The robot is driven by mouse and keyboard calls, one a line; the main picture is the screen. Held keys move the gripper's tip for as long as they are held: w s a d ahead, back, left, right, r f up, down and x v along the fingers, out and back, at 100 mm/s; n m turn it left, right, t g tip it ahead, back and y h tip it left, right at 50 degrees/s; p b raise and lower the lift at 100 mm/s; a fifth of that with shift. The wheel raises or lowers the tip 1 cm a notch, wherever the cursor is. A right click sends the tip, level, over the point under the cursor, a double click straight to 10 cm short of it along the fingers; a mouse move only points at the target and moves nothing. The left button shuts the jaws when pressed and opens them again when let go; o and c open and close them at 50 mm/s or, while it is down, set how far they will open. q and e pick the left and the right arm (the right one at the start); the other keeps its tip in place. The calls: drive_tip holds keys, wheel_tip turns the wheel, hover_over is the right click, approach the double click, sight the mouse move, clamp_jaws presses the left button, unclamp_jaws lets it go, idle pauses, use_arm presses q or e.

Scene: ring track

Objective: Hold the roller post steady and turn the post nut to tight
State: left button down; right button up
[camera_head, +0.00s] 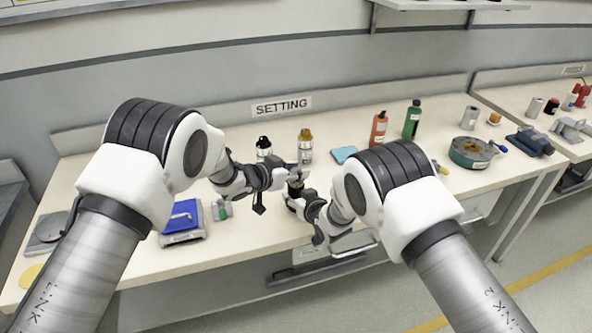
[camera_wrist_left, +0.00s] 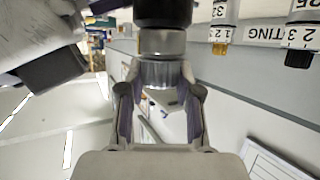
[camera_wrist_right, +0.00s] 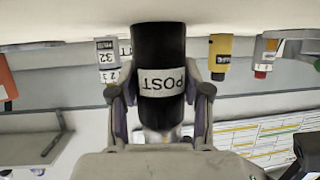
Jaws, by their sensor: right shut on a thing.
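The roller post is black with a POST label (camera_wrist_right: 160,60); its dark body also shows at the top of the left wrist view (camera_wrist_left: 163,12). My right gripper (camera_wrist_right: 160,95) is shut on the post, one finger on each side, and the post stands on the bench in the head view. The post nut is a ribbed silver-grey collar (camera_wrist_left: 160,73) at the post's end. My left gripper (camera_wrist_left: 160,90) has its fingers on either side of the nut, with a narrow gap at each side, so it is open. In the head view the two grippers meet and mostly hide the nut.
Two capped bottles (camera_head: 305,147) (camera_head: 264,148) stand behind the grippers near the SETTING sign (camera_head: 281,107). A blue-topped scale (camera_head: 182,222) is at the left. Orange (camera_head: 379,129) and green (camera_head: 412,120) bottles stand at the back right. The front bench right of the grippers looks partly hidden by my arm.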

use_arm(q)
drive_tip(key=shift+w+m+h, duration=0.1)
drive_tip(key=shift+m+h, duration=0.2)
drive_tip(key=shift+m+g+h, duration=0.6)
drive_tip(key=shift+m+g, duration=0.2)
drive_tip(key=shift+g, duration=0.1)
drive_tip(key=m+g+h, duration=0.2)
drive_tip(key=m+g, duration=0.2)
drive_tip(key=g, duration=0.1)
drive_tip(key=shift+m, duration=0.4)
drive_tip(key=shift+g, duration=0.3)
drive_tip(key=shift+m+g, duration=0.3)
drive_tip(key=shift+m, duration=0.1)
drive_tip(key=c, duration=0.8)
unclamp_jaws()
drive_tip(key=shift+o, duration=0.2)
